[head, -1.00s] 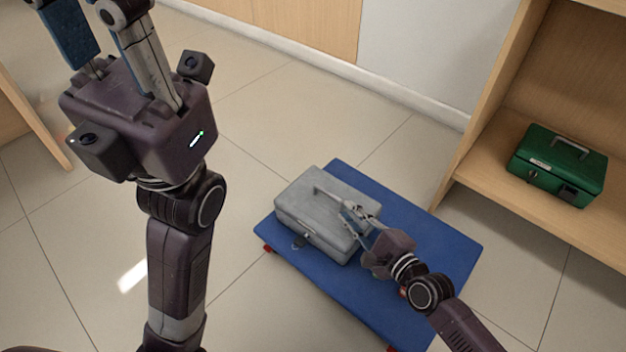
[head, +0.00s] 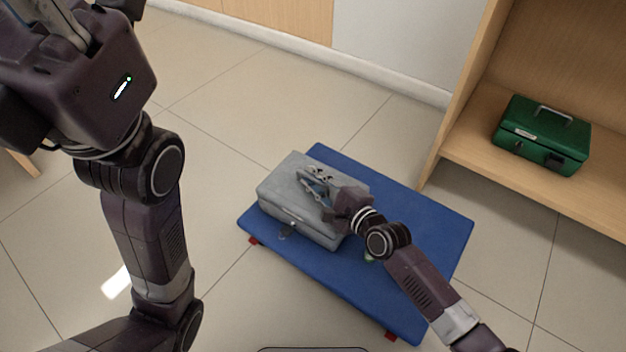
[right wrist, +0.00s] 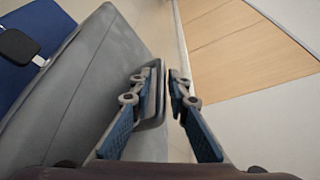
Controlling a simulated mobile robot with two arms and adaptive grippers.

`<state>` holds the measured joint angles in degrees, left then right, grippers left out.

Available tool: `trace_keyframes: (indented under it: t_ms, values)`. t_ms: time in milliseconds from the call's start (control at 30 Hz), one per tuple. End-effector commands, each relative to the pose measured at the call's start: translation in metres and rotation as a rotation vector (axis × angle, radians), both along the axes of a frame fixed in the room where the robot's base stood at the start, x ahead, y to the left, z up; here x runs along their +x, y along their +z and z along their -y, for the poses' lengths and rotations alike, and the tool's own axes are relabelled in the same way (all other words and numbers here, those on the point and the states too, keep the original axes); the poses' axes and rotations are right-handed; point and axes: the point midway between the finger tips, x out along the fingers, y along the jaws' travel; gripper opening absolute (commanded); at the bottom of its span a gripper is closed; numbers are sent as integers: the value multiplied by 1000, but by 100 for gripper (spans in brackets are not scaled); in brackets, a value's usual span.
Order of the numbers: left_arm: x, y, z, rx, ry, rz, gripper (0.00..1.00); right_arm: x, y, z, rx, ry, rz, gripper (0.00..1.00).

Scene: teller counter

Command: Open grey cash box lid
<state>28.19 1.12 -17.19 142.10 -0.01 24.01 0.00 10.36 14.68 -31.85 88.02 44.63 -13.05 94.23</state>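The grey cash box (head: 275,193) sits on a blue platform in the head view, its lid closed and its latch side facing the lower left. My right gripper (head: 308,178) is over the lid at the carry handle, whose top is largely hidden by the fingers. In the right wrist view, my right gripper (right wrist: 167,82) has its fingers a small gap apart. The grey handle (right wrist: 158,108) shows by the left finger, clear of the right one; I cannot tell whether it touches the left finger. My left gripper (head: 60,25) is at the upper left, its fingertips out of view.
The blue platform (head: 405,215) has red feet and bare room right of the box. A green cash box (head: 542,137) stands on a wooden shelf (head: 470,150) at the right. The tiled floor around the platform is clear.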

Motion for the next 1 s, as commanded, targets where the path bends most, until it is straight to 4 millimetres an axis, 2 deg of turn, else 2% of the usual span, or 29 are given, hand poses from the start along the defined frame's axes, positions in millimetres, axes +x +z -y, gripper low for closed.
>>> trace_keyframes:
  t_ms: [167,300,1000]
  values:
    - [0,0,0,0,0,0,23,0,0,0,0,0,0,16]
    - [0,0,0,0,0,0,23,0,0,0,0,0,0,0]
    - [3,4,-1,-5,-4,-9,23,2,7,2,25,-1,-36,0]
